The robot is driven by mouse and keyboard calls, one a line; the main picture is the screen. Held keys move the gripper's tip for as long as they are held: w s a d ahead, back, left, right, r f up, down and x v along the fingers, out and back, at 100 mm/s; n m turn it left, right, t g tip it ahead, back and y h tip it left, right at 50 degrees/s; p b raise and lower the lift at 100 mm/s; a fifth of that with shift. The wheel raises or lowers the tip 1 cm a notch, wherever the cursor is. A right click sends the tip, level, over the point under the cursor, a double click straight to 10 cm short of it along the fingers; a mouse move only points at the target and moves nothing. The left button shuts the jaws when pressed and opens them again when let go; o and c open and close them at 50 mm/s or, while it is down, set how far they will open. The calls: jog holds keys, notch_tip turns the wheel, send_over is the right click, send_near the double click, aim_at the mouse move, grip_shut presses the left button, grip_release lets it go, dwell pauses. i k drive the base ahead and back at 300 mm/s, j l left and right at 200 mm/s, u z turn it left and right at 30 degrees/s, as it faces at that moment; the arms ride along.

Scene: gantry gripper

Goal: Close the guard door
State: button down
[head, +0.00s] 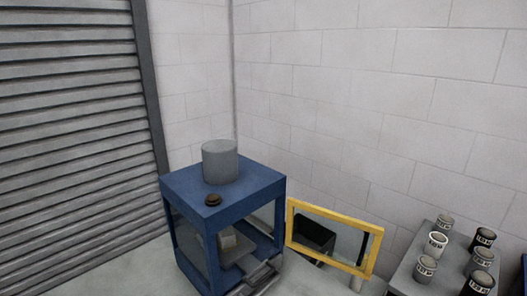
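The guard door (333,237) is a yellow frame around a clear pane. It stands swung out to the right of a blue machine cabinet (223,184), joined at or near the cabinet's right front post. The cabinet's front is open, and a grey block and metal parts show inside it. A dark bin shows through the door's pane. My gripper is not in view.
At the right, a grey stand (408,280) carries several labelled cans. A roller shutter (72,130) is at the left, with a block wall (370,90) behind.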

aim_at(368, 228)
jog(key=i+z, duration=0.15)
jog(key=z, duration=0.25)
jog(key=i+j+z, duration=0.15)
jog(key=z, duration=0.25)
